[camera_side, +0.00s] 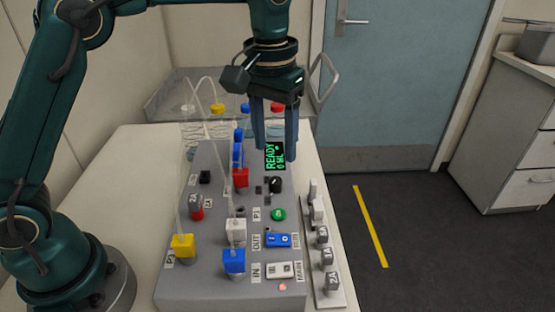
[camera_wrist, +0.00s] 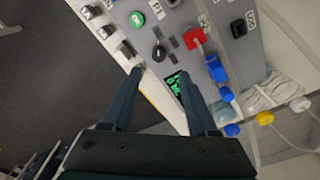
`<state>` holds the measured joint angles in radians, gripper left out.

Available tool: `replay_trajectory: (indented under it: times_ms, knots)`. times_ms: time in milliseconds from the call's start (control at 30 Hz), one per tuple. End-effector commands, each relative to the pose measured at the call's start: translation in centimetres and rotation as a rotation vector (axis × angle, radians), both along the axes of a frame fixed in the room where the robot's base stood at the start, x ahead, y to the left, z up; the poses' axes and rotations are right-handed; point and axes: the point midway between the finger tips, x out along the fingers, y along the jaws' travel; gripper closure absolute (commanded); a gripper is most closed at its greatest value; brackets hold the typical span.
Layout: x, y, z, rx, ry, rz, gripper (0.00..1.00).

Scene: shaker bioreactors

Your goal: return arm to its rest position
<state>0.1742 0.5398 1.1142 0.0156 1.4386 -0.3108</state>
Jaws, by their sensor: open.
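My gripper (camera_side: 275,152) hangs pointing down above the far part of a grey control panel (camera_side: 222,285). Its two fingers are apart with nothing between them. In the wrist view the open fingers (camera_wrist: 163,82) reach toward the panel near the small screen (camera_wrist: 176,84). The screen (camera_side: 275,156) shows green text reading READY and shows between and behind the fingers in the side view. A black knob (camera_side: 275,185) and a green button (camera_side: 278,214) sit on the panel just nearer than the fingers. Whether the fingertips touch the panel cannot be told.
Blue, red, white and yellow fittings with thin tubes stand on the panel, including a yellow one (camera_side: 183,245) and a blue one (camera_side: 234,262). Capped vessels stand behind it in a tray (camera_side: 165,105). Open floor lies beyond.

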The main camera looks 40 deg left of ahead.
Motion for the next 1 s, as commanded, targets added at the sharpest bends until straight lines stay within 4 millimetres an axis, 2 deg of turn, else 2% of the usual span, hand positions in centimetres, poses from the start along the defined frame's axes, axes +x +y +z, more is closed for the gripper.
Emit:
replay_trajectory:
  times_ms: [33, 200, 300, 467, 633, 800, 1000]
  knots:
    - [-0.3, 0.4, 1.3, -0.006, -0.030, 0.010, 0.41]
    - [-3.0, 1.9, 5.2, -0.019, -0.121, 0.035, 0.41]
    - [-5.0, 2.8, 6.6, -0.024, -0.175, 0.037, 0.41]
    - [-8.5, 4.0, 7.6, -0.025, -0.260, 0.027, 0.41]
    - [-12.2, 4.9, 6.9, -0.017, -0.346, 0.004, 0.41]
    - [-15.5, 5.4, 4.5, 0.001, -0.416, -0.035, 0.41]
    - [-17.4, 5.6, 1.3, 0.019, -0.432, -0.090, 0.41]
